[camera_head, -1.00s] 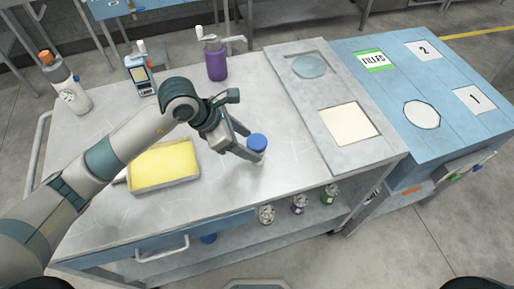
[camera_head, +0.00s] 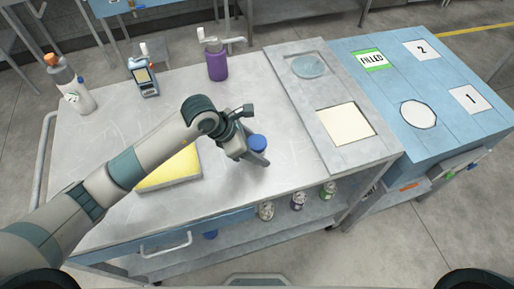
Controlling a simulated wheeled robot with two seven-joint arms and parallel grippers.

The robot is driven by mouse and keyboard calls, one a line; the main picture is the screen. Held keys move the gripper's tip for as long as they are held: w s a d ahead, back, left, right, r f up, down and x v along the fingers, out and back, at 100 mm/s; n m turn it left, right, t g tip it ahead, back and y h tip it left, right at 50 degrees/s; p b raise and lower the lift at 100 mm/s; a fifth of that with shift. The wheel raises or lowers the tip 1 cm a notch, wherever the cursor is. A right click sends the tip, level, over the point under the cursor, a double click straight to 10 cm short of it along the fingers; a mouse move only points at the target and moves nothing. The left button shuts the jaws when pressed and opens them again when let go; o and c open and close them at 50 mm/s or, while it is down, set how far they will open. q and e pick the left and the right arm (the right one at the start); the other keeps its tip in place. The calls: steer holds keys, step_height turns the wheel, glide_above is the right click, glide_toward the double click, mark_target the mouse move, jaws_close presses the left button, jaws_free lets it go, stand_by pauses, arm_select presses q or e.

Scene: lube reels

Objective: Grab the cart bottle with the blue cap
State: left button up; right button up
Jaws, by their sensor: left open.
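The bottle with the blue cap (camera_head: 258,142) is on the cart top (camera_head: 290,170), right of the middle. My left gripper (camera_head: 252,148) is open and low over the cart, right at the bottle. One finger reaches across in front of the bottle, below the cap. I cannot tell whether the fingers touch it. My right gripper is not in view.
A yellow tray (camera_head: 172,168) lies under my left forearm. A purple bottle (camera_head: 216,62), a handheld meter (camera_head: 143,78) and an orange-capped bottle (camera_head: 70,85) stand at the back. A grey panel (camera_head: 345,95) and a blue table (camera_head: 440,75) are to the right. Small jars (camera_head: 298,200) sit on the lower shelf.

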mark_target(257, 141)
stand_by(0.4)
arm_select(q)
steer(key=c, duration=0.8)
steer(key=shift+c, duration=0.3)
steer(key=shift+r, duration=0.1)
steer(key=shift+r+b, duration=0.6)
step_height(257, 141, up, 2)
steer(key=shift+w+r+b, duration=0.1)
steer(key=shift+r+b, duration=0.05)
steer(key=shift+b, duration=0.55)
steer(key=s+d+r+b, duration=0.4)
steer(key=s+d+r, duration=0.3)
steer(key=s, duration=0.2)
steer(key=shift+d+r, duration=0.15)
steer(key=shift+d, duration=0.2)
